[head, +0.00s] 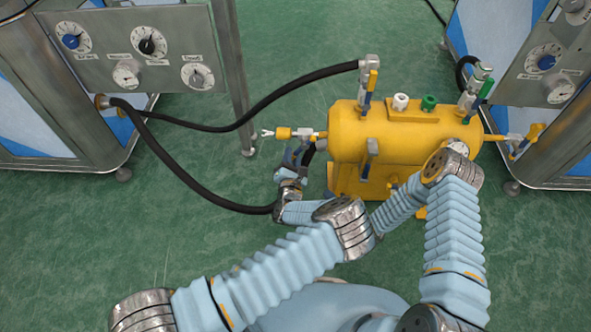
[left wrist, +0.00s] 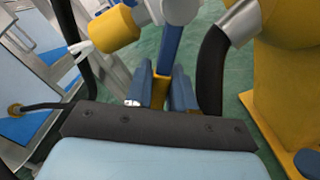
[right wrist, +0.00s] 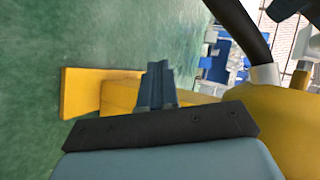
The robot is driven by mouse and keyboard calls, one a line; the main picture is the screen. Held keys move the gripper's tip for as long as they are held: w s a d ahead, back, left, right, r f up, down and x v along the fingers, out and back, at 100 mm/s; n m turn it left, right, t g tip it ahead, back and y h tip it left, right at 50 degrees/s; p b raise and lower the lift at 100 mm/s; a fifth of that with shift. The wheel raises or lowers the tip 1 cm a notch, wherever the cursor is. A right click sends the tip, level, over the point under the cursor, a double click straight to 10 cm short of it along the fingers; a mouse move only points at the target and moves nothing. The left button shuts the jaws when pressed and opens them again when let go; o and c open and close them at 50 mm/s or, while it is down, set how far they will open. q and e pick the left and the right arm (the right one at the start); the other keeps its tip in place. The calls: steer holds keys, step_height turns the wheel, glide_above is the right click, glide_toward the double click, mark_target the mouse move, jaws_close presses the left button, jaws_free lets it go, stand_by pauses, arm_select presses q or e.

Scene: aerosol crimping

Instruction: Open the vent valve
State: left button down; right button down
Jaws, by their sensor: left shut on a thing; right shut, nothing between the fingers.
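The yellow tank (head: 395,138) stands on its base on the floor. At its left end a valve with a yellow fitting (head: 284,133) sticks out; the fitting also shows in the left wrist view (left wrist: 115,30). A blue lever (left wrist: 171,45) with a yellow end hangs from this valve. My left gripper (left wrist: 162,88) is shut on the lever's yellow end, below the valve. My right gripper (right wrist: 156,85) is shut and empty beside the tank's yellow base (right wrist: 85,92); in the head view my arms hide it. I cannot tell which valve is the vent valve.
A black hose (head: 262,103) runs from the left cabinet to a fitting on top of the tank. A lower hose (head: 180,172) passes close to my left gripper. More levers (head: 370,85) stand on the tank. Cabinets stand left (head: 140,55) and right. Green floor is free at lower left.

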steer(key=w+a+r+m+t+y, duration=0.2)
steer(key=a+r+m+t+y, duration=0.1)
steer(key=a, duration=0.3)
steer(key=w+a+r+m+t+y, duration=0.2)
steer(key=w+a+r+t+y, duration=0.1)
steer(key=a, duration=0.3)
steer(key=shift+r+m+y, duration=0.4)
steer(key=shift+r+y, duration=0.2)
steer(key=shift+r, duration=0.25)
